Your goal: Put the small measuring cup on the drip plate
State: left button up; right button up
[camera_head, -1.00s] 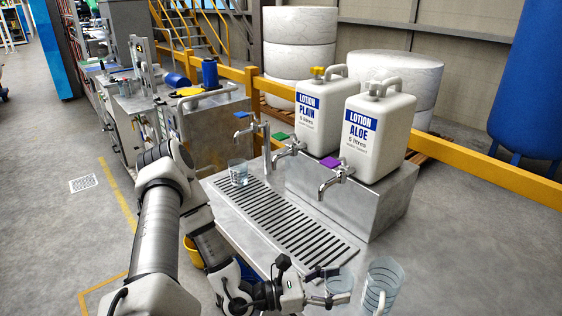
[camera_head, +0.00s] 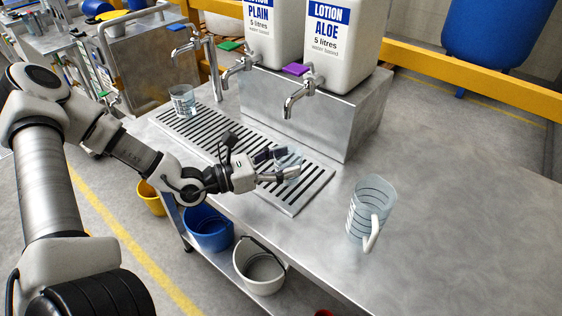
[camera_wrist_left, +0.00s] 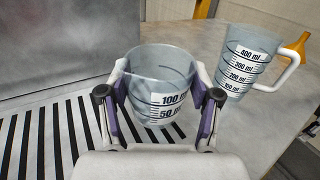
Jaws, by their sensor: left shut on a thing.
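The small measuring cup (camera_wrist_left: 160,90) is clear, with black lines and 50 and 100 ml marks. It is upright between the fingers of my left gripper (camera_head: 279,166), which is shut on it. In the head view the cup (camera_head: 290,160) is partly hidden by the fingers. The gripper and cup are at the right part of the slotted drip plate (camera_head: 292,208); I cannot tell whether the cup touches it. The plate's dark slots also show in the left wrist view (camera_wrist_left: 42,142). My right gripper is not in view.
A large measuring jug with a handle (camera_head: 368,210) stands on the steel bench to the right. A glass of liquid (camera_head: 183,99) stands at the plate's left end. Taps, including a purple-handled one (camera_head: 297,88), and lotion containers (camera_head: 343,45) are behind. Buckets (camera_head: 208,228) sit below.

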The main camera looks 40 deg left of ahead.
aim_at(282, 157)
pick_arm(q)
jog(key=w+a, duration=0.2)
jog(key=w, duration=0.1)
jog(key=w+a, duration=0.1)
jog(key=shift+w+a+f, duration=0.25)
jog(key=shift+w+f, duration=0.05)
jog(key=shift+w, duration=0.1)
notch_tip(282, 157, down, 4)
jog(key=shift+a+r+b, duration=0.15)
jog(key=shift+r+b, duration=0.1)
jog(key=shift+b, duration=0.3)
jog(key=shift+w, duration=0.1)
jog(key=shift+f, duration=0.1)
jog(key=o, duration=1.1)
